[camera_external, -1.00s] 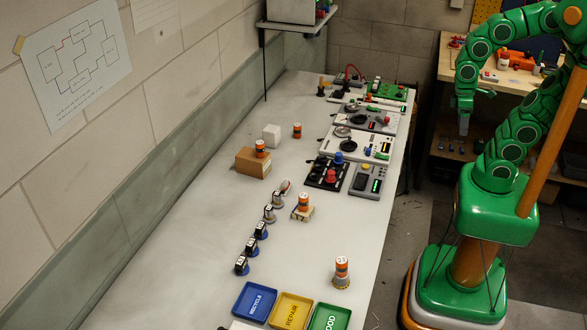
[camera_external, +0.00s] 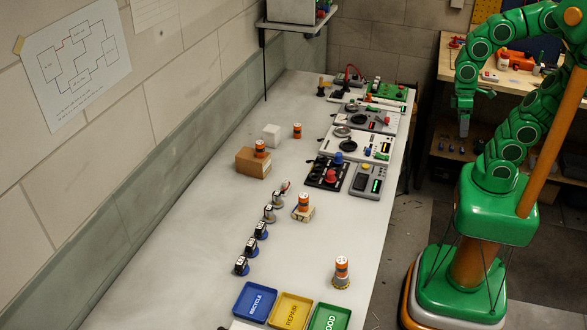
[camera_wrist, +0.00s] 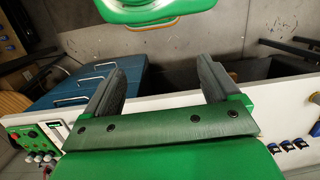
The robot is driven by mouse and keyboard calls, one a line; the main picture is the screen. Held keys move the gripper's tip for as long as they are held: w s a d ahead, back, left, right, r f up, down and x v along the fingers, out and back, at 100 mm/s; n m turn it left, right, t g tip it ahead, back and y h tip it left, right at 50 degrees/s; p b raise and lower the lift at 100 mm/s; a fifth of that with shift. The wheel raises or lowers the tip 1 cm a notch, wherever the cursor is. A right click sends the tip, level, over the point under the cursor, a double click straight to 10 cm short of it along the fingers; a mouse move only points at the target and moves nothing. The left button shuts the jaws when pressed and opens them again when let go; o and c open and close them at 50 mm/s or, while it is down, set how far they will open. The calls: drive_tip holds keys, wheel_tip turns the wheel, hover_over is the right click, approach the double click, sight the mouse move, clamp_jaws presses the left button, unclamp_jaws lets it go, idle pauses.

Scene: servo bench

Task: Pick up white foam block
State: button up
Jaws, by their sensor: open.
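The white foam block (camera_external: 271,134) sits on the long white bench in the external view, behind a brown cardboard box and left of an orange-and-white cylinder (camera_external: 297,130). My gripper (camera_external: 464,128) hangs to the right of the bench, well apart from the block. In the wrist view, my gripper (camera_wrist: 160,90) shows its two grey fingers spread wide with nothing between them. The block is not seen in the wrist view.
The brown box (camera_external: 252,163) carries another orange cylinder. Meters and boards line the bench's right side, with blue (camera_external: 255,302), yellow (camera_external: 291,311) and green (camera_external: 329,318) trays at the near end. The bench's left strip (camera_external: 190,210) is clear.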

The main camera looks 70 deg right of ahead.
drive_tip(key=shift+d+m+h, duration=0.3)
drive_tip(key=shift+d, duration=0.65)
drive_tip(key=m+t+h, duration=0.1)
drive_tip(key=t, duration=1.4)
approach(267, 130)
drive_tip(key=w+d+f, duration=0.2)
drive_tip(key=shift+w+d+f, duration=0.1)
drive_tip(key=shift+d+f, duration=0.1)
drive_tip(key=shift+f, duration=0.05)
drive_tip(key=shift+a+x, duration=0.2)
drive_tip(key=shift+x, duration=4.05)
drive_tip(key=shift+r, duration=0.15)
drive_tip(key=c, duration=1)
drive_tip(key=shift+c, duration=0.2)
